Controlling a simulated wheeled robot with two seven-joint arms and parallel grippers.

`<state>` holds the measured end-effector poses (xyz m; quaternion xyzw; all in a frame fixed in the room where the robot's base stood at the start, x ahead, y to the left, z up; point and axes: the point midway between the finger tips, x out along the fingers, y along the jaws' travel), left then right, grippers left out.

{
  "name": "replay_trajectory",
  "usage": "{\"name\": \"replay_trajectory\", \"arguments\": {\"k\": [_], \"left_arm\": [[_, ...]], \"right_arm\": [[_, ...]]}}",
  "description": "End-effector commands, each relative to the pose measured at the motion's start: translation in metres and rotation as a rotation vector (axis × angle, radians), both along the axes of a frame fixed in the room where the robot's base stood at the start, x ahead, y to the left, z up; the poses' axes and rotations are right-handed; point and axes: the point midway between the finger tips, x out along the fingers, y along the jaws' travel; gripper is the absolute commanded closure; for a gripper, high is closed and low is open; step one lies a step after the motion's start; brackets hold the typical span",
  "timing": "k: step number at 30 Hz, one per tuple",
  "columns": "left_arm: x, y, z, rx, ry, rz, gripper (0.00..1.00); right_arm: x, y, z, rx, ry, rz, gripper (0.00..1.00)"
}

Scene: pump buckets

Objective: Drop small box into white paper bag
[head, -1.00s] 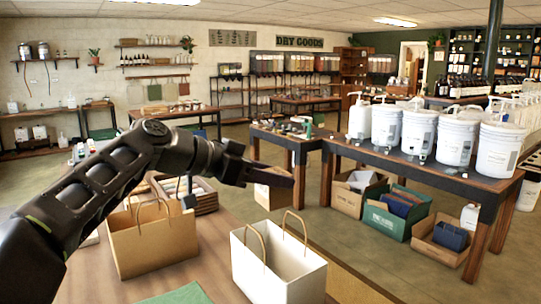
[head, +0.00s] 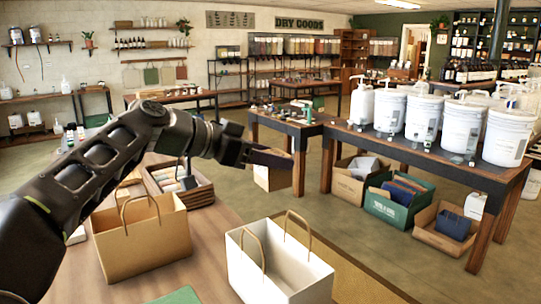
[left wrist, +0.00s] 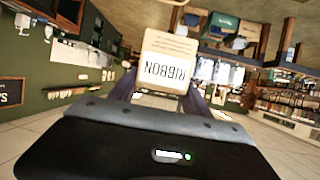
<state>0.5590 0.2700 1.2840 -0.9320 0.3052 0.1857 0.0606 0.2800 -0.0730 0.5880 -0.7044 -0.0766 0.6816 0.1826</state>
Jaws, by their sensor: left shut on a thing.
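My left gripper (head: 268,158) is shut on a small tan box (head: 272,175), held in the air. The left wrist view shows the box (left wrist: 166,62) between the fingers, with a white label reading "RIBBON". The white paper bag (head: 262,275) stands upright on the wooden counter, its top open and its two handles up. In the head view the box is above the bag's far handle in the picture, apart from the bag. The depth between them is hard to judge. My right gripper is not in view.
A brown paper bag (head: 145,248) stands left of the white bag on the counter (head: 205,262). A wooden crate (head: 198,194) with items sits behind it. A green item (head: 178,296) lies at the front. White buckets (head: 458,126) stand on a dark table at right.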

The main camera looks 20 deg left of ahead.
Motion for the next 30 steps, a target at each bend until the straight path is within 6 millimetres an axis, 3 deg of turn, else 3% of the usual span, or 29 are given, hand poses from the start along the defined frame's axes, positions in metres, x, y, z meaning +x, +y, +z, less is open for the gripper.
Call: {"name": "replay_trajectory", "arguments": {"k": [15, 27, 28, 30], "left_arm": [[0.0, 0.0, -0.053, -0.001, 0.0, 0.0, 0.84], [0.0, 0.0, -0.056, -0.001, -0.001, 0.0, 0.84], [0.0, 0.0, -0.056, -0.001, -0.001, 0.0, 0.42], [0.0, 0.0, -0.056, -0.001, -0.001, 0.0, 0.36]], "right_arm": [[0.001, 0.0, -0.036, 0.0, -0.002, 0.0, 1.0], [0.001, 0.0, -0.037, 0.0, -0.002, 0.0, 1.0], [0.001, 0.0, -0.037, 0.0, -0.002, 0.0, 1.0], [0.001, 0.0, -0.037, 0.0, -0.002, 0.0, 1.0]]}}
